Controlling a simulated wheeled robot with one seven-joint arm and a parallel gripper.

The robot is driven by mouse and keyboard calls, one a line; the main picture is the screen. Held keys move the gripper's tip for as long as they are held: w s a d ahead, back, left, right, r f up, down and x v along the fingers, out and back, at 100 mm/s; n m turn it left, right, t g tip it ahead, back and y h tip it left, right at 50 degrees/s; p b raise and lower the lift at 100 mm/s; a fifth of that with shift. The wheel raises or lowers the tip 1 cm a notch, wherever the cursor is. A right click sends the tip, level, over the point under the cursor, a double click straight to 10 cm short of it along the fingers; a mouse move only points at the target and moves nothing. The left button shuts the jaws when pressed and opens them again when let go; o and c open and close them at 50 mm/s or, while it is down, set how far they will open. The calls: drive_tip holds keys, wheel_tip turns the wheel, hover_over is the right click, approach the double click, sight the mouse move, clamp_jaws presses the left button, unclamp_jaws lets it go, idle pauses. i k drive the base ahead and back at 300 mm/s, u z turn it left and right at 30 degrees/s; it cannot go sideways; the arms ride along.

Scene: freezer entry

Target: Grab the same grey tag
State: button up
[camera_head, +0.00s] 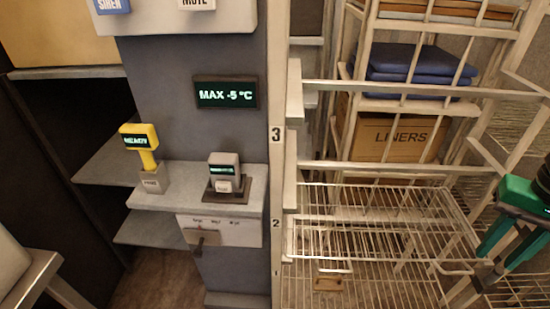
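A small grey tag-like block (224,164) with a lit dark display stands upright in a dark square base on the grey ledge (255,195). Its display text is too small to read. A yellow tag-like device (141,137) with a lit display stands to its left in a grey holder (151,181). My gripper (499,256) has green fingers and is at the far right edge, in front of the wire shelving. Its fingers are apart with nothing visible between them. It is far to the right of the grey block.
A grey column carries a "MAX -5 °C" display (226,94) above the ledge. A panel with a small lever (203,238) is below it. The rack (400,86) at right holds blue folded items (415,62), a "LINERS" box (388,135) and wire baskets (365,270).

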sight(222, 167)
drive_tip(key=z, duration=1.15)
drive_tip(key=k, duration=1.4)
drive_tip(key=u, duration=0.7)
drive_tip(key=i, duration=1.05)
drive_tip(key=z, duration=0.05)
